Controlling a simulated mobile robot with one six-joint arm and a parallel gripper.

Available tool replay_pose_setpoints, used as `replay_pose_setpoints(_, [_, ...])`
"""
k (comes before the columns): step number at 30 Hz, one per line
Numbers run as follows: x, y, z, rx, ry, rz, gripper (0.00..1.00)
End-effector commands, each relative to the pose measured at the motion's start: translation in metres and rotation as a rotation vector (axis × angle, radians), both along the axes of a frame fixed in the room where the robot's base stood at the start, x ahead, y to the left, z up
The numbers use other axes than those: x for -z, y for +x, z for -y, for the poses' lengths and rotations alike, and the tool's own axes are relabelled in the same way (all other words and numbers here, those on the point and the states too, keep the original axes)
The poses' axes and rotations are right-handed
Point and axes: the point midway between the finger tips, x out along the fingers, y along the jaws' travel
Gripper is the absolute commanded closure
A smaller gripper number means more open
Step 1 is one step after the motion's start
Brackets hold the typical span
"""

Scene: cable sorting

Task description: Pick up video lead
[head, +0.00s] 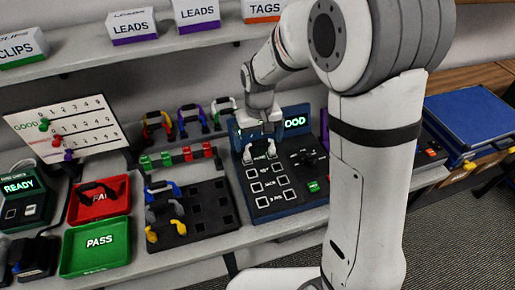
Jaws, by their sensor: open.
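Several short leads with coloured plugs are in view, and no label tells which is the video lead. My gripper (261,136) is over the top left of the blue tester (282,196), in front of its lit display. A lead with white plug ends (247,156) is at the tester just below my gripper, partly hidden by it. My gripper is open; I cannot tell whether its fingers touch this lead. A blue lead (162,188), a grey lead (164,210) and a yellow lead (166,230) lie in the black slotted tray (224,229).
More leads hang on a rack (186,132) behind. A red tray (97,211) holds a black lead; the green PASS tray (73,262) looks empty. A white board (66,129) stands left. Boxes (197,13) line the shelf above. A blue case (470,122) sits right.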

Motion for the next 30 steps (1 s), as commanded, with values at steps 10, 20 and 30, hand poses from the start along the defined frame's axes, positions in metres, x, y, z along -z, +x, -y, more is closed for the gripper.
replay_pose_setpoints(10, [0.043,0.007,0.005,0.012,-0.001,-0.004,0.00])
replay_pose_setpoints(20, [0.047,0.008,0.006,0.014,0.000,0.000,0.04])
replay_pose_setpoints(30, [0.047,0.008,0.006,0.014,0.000,0.000,0.32])
